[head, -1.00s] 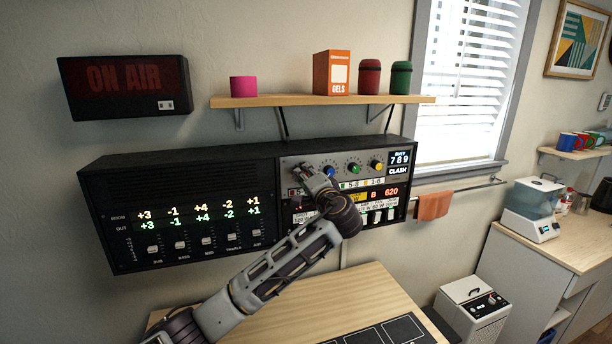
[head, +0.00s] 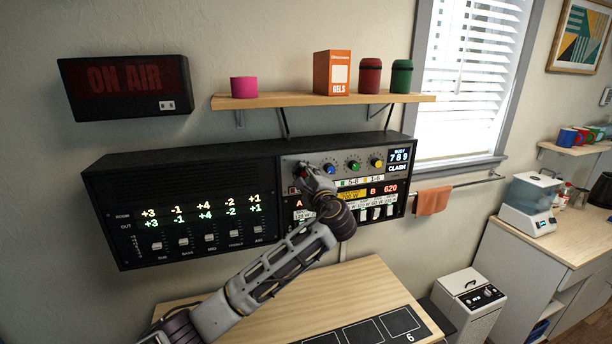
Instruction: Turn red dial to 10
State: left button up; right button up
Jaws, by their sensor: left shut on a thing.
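The dial panel (head: 388,176) is the right part of a long black wall unit. It carries a row of dials: a blue dial (head: 329,169), a green dial (head: 354,166) and a yellow dial (head: 377,163). My left gripper (head: 303,171) is at the left end of this row, shut at the spot left of the blue dial. The red dial there is mostly hidden by the gripper, and its setting cannot be read. My right gripper is not in view.
Below the dials is a lit display (head: 391,189) reading B 620, with white sliders under it. A mixer panel (head: 200,225) with sliders is at left. A shelf (head: 290,101) with containers hangs above. A wooden table (head: 375,278) stands below.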

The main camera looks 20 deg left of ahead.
pick_arm(q)
jog(key=shift+f+m, duration=0.15)
jog(key=shift+m, duration=0.85)
jog(key=o, duration=1.1)
jog(key=shift+c, duration=0.2)
jog(key=r+v, duration=0.1)
jog(key=v, duration=1.1)
jog(key=shift+f, duration=0.4)
